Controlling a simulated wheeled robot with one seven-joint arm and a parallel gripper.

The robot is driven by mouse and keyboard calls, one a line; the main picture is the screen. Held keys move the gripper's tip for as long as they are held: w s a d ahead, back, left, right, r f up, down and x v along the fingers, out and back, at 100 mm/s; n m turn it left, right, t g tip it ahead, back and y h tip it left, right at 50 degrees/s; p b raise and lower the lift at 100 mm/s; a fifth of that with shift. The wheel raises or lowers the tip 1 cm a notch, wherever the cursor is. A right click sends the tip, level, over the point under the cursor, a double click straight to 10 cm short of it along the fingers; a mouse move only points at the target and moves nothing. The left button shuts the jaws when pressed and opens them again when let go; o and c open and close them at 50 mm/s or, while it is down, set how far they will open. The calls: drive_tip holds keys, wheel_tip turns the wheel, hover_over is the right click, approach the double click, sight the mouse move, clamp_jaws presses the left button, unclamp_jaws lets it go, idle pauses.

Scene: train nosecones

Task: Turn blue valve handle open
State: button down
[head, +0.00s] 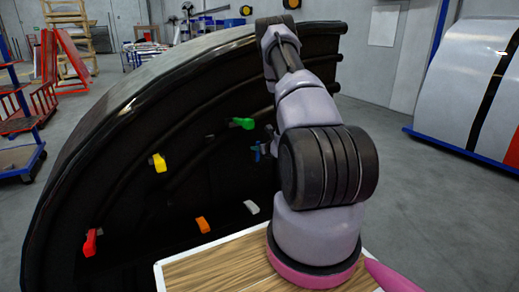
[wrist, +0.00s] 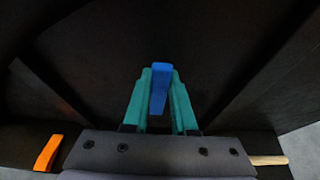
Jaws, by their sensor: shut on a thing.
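The blue valve handle (wrist: 161,82) stands upright in the middle of the wrist view, against a dark panel. My gripper (wrist: 160,94) has its teal fingers closed on it, one on each side, and the handle's top pokes out past the fingertips. In the head view my gripper (head: 257,152) is a small blue-teal patch at the panel, left of my arm. My arm hides most of it there, and I cannot separate handle from fingers.
On the curved dark nosecone (head: 120,130) are a green handle (head: 243,123), a yellow handle (head: 159,163), a red handle (head: 90,242), an orange handle (head: 203,225) and a grey handle (head: 252,207). A wooden-topped surface (head: 215,268) lies in front.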

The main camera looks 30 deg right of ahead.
drive_tip(key=shift+s+a+f+n, duration=0.1)
drive_tip(key=shift+a+n, duration=0.1)
drive_tip(key=shift+n, duration=0.1)
idle(0.4)
drive_tip(key=c, duration=0.7)
unclamp_jaws()
drive_tip(key=v, duration=1)
drive_tip(key=shift+s+a+r, duration=0.15)
drive_tip(key=shift+s+r, duration=0.15)
